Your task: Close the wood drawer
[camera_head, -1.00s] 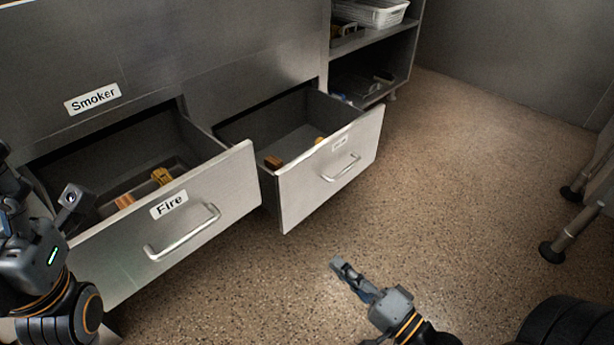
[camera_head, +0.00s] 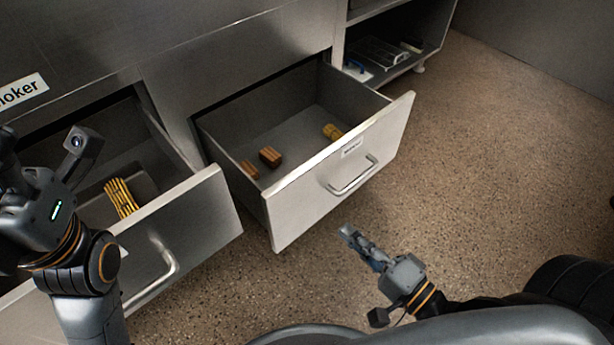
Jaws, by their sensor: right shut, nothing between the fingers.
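Two metal drawers stand pulled out from the cabinet. The right drawer (camera_head: 290,205) has a bar handle (camera_head: 354,175) and a small label whose text is too small to read. The left drawer (camera_head: 200,220) is also open and holds a yellow striped bundle (camera_head: 120,198). My right gripper (camera_head: 349,233) is shut and empty, low in front of the right drawer, apart from its handle. My left arm is at the left edge over the left drawer; its fingertips cannot be made out.
A partly cut-off label reading "moker" (camera_head: 22,92) is on the cabinet front. An open shelf (camera_head: 395,60) with trays stands at the back. The speckled floor (camera_head: 500,160) to the right is clear.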

